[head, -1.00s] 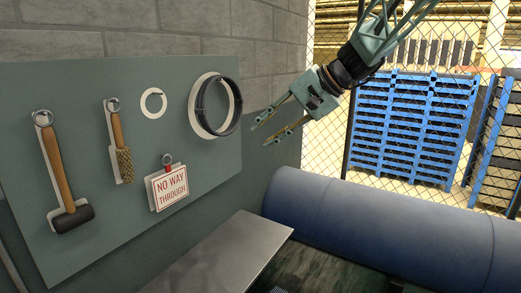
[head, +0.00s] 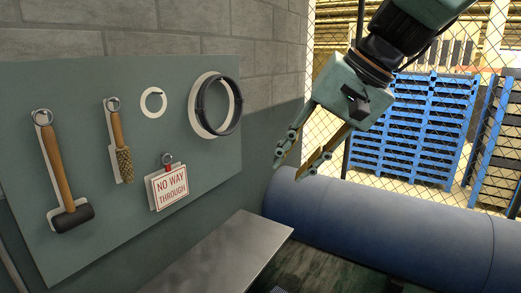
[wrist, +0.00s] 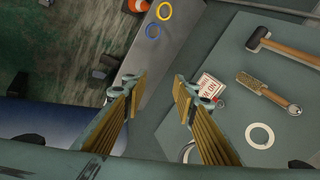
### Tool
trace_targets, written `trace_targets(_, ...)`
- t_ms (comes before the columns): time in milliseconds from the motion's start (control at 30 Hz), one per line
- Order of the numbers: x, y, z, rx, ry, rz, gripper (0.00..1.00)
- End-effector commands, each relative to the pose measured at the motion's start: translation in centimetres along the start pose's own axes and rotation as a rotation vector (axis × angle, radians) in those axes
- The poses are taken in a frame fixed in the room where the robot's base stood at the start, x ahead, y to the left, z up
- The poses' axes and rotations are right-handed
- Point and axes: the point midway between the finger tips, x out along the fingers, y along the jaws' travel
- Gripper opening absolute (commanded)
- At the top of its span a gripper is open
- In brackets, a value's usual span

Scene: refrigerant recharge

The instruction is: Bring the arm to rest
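My gripper (head: 300,172) is open and empty in the head view, in the air right of the tool board and above the large blue cylinder. Its two fingers point down and to the left. In the wrist view my gripper (wrist: 160,88) shows two fingers spread apart, with nothing between them. It touches nothing that I can see.
The tool board (head: 80,100) holds a mallet (head: 60,170), a brush (head: 121,150), a white ring (head: 153,102), a black hoop (head: 236,105) and a sign (head: 168,188). A metal bench (head: 225,250) stands below. The blue cylinder (head: 390,225) lies right.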

Motion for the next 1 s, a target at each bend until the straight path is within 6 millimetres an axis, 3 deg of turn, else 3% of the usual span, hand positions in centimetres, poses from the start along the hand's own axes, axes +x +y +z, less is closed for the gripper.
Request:
trace_targets(300,-2.3,3.3,6.3,-0.055,0.005,0.094,0.26)
trace_targets(1000,-6.0,12.0,18.9,-0.171,0.030,0.305,0.26)
